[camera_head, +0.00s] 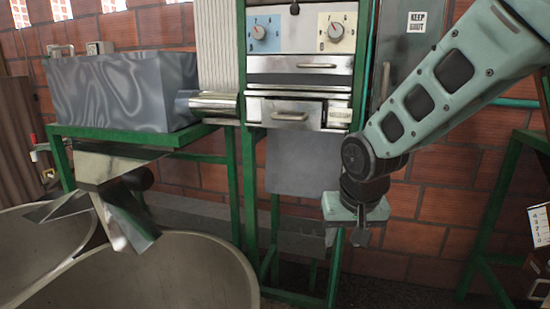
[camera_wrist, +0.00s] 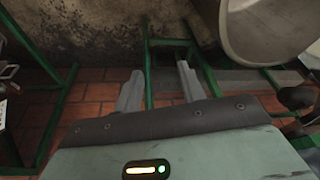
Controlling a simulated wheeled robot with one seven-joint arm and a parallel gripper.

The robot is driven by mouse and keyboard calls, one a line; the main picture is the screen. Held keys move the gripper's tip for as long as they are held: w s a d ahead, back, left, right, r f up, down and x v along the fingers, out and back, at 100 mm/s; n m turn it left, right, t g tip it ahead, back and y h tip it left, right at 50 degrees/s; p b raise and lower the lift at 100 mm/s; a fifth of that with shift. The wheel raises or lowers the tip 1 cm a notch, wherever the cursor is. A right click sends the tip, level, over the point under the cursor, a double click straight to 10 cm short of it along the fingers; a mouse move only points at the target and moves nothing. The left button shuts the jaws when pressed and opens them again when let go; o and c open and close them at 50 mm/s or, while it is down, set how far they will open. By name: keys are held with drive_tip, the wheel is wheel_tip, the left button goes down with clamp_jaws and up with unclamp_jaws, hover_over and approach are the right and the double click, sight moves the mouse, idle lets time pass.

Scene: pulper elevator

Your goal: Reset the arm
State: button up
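My gripper (camera_head: 360,232) hangs at the end of my arm in the head view, in front of the green metal frame (camera_head: 248,150) and the brick wall. In the wrist view my gripper (camera_wrist: 158,90) shows two grey fingers set well apart, with nothing between them. It is open and empty. The arm comes in from the upper right and bends down at the wrist.
A machine panel with two dials (camera_head: 258,32) and metal drawers (camera_head: 298,112) stands behind my gripper. At left are a metal hopper (camera_head: 125,90), chutes (camera_head: 120,215) and large round bins (camera_head: 170,275). A green stand (camera_head: 495,215) is at right.

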drive_tip(key=s+r+n+g+p, duration=0.1)
drive_tip(key=s+n+g, duration=0.2)
drive_tip(key=s, duration=2.1)
drive_tip(key=n, duration=0.4)
drive_tip(key=shift+s+a+n+g, duration=0.3)
drive_tip(key=shift+a, duration=0.1)
